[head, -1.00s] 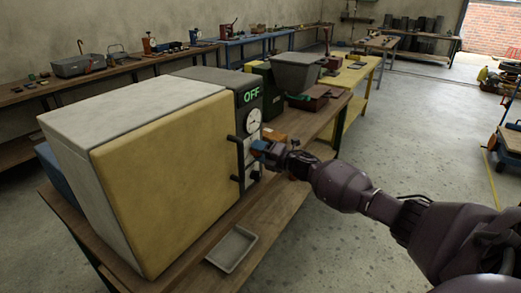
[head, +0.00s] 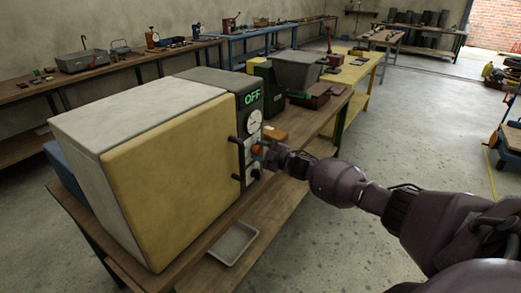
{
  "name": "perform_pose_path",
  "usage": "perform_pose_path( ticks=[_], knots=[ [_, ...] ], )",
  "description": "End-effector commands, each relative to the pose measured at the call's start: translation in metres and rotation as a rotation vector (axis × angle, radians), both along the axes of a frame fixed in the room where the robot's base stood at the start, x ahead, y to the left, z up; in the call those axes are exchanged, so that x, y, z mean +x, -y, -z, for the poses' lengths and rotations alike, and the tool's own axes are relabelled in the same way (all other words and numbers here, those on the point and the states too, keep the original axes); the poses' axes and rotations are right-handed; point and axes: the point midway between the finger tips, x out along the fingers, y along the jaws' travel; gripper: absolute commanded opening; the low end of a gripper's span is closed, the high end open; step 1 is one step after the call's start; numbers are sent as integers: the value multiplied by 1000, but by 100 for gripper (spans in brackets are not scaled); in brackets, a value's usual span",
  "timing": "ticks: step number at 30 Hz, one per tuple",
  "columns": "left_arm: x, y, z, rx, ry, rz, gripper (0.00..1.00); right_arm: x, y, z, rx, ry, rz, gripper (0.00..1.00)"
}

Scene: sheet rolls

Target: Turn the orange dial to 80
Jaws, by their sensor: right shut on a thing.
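A large box-shaped machine with a pale yellow front door (head: 170,180) and a grey top stands on a wooden bench. Its control panel on the right side carries a green "OFF" display (head: 251,97) and a round white gauge (head: 254,121). The orange dial (head: 257,150) is on the panel below the gauge, mostly covered by my gripper. My right gripper (head: 261,152) reaches in from the right and is shut on the dial. The dial's setting is too small and too covered to read. My left gripper is not in view.
A dark bar handle (head: 236,159) stands out from the machine beside the dial. A shallow grey tray (head: 233,243) lies below the panel. An orange block (head: 274,134) and a grey bin (head: 298,70) are behind my gripper. Open floor is at the right.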

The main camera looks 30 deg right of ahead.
Motion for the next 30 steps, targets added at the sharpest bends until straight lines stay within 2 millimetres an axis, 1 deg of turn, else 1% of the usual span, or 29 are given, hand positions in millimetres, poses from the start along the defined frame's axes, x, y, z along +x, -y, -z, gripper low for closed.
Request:
perform_pose_path(
  ticks=[1,9,18,24,30],
  knots=[
    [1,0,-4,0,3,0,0,0,0,-1,39,-17,1,20],
    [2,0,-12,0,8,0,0,0,0,-1,275,-115,1,20],
    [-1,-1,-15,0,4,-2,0,0,0,0,504,-209,1,20],
    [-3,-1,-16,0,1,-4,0,0,0,1,610,-254,2,20],
    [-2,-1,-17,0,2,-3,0,-1,0,1,670,-279,2,20]
  ],
)
